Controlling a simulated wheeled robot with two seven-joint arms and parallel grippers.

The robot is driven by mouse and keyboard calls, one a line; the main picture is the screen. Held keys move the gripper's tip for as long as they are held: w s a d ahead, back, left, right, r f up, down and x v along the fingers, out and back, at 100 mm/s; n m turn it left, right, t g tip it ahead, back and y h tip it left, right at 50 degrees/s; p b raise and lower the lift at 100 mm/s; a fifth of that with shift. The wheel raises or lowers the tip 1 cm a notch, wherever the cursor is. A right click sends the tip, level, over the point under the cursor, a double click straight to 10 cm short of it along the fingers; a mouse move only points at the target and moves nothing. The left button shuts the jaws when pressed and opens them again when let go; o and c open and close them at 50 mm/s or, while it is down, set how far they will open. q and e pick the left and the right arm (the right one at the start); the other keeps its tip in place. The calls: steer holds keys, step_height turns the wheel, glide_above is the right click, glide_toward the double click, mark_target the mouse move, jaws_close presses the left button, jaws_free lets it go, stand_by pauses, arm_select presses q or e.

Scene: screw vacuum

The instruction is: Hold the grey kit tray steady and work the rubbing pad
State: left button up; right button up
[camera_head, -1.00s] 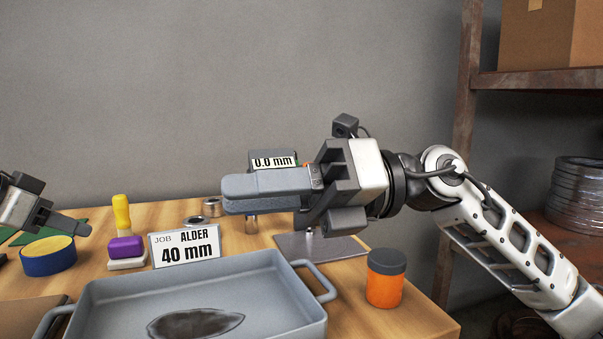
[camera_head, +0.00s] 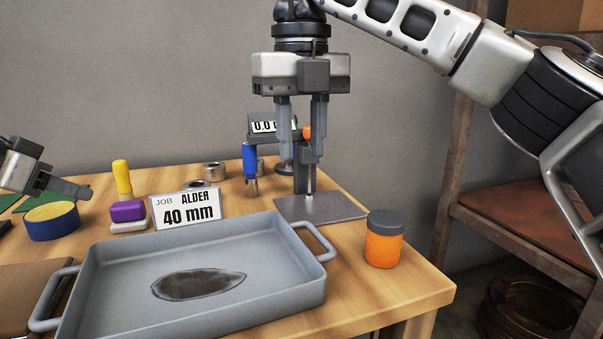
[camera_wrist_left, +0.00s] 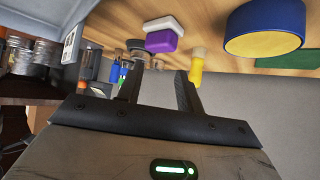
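The grey kit tray (camera_head: 292,284) stands at the front of the table, with a dark oval patch (camera_head: 198,284) on its floor. A purple-topped pad with a pale base (camera_head: 128,212) sits behind the tray's left part; I take it for the rubbing pad. It also shows upside down in the left wrist view (camera_wrist_left: 163,40). My left gripper (camera_head: 88,192) is at the left edge, apart from the tray; its fingers are apart and empty in the left wrist view (camera_wrist_left: 160,76). My right gripper (camera_head: 300,158) points down, open, by the gauge stand behind the tray.
A gauge stand (camera_head: 322,207) with a "0.0 mm" display and a blue-handled tool (camera_head: 249,160) are near the right gripper. A job card (camera_head: 187,210) reads "ALDER 40 mm". An orange jar (camera_head: 384,245) stands right of the tray. A yellow-handled item (camera_head: 122,178) and blue-yellow round tub (camera_head: 52,222) are left.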

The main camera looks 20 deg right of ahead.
mark_target(302, 242)
step_height(302, 242, down, 16)
steer(key=shift+r, duration=0.2)
stand_by(0.4)
jaws_close()
